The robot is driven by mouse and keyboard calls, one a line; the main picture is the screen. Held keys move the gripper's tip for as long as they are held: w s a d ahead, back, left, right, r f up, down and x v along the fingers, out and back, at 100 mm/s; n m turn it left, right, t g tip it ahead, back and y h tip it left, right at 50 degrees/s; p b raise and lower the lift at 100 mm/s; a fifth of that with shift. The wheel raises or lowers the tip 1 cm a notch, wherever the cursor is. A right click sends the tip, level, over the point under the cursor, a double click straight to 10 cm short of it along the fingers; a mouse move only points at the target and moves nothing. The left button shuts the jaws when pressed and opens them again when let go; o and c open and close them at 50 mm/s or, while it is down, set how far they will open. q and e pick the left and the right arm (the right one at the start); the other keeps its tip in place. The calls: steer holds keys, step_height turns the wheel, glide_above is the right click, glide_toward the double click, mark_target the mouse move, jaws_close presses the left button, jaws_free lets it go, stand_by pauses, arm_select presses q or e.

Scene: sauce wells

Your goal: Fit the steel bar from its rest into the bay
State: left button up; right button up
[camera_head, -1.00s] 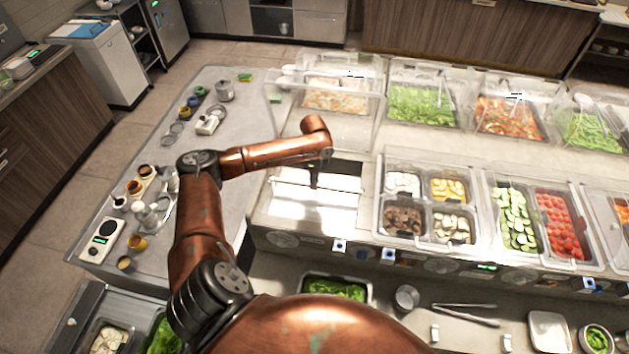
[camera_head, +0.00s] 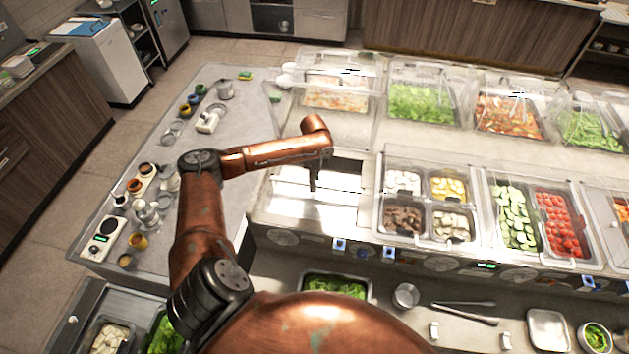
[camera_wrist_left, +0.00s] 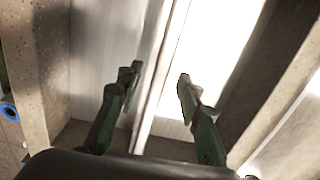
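My left gripper (camera_head: 313,184) hangs from the copper arm over the open bay (camera_head: 300,215) in the counter. In the left wrist view its two green-grey fingers (camera_wrist_left: 160,76) are apart. A long pale strip, apparently the steel bar (camera_wrist_left: 151,98), runs between and below them. I see a gap beside the left finger and no clear grip. In the head view a thin light bar (camera_head: 345,190) crosses the bay from side to side under the gripper. Glare hides whether its ends are seated. My right gripper is not in view.
Pans of mushrooms and egg (camera_head: 427,208) stand right of the bay. A clear-covered pan (camera_head: 335,95) is behind it. The grey side counter (camera_head: 240,110) at left holds small jars and a scale (camera_head: 103,237). Tongs (camera_head: 465,312) lie on the front ledge.

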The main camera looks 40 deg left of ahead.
arm_select(q)
steer(key=shift+r, duration=0.1)
step_height(320, 180, up, 12)
stand_by(0.6)
stand_by(0.4)
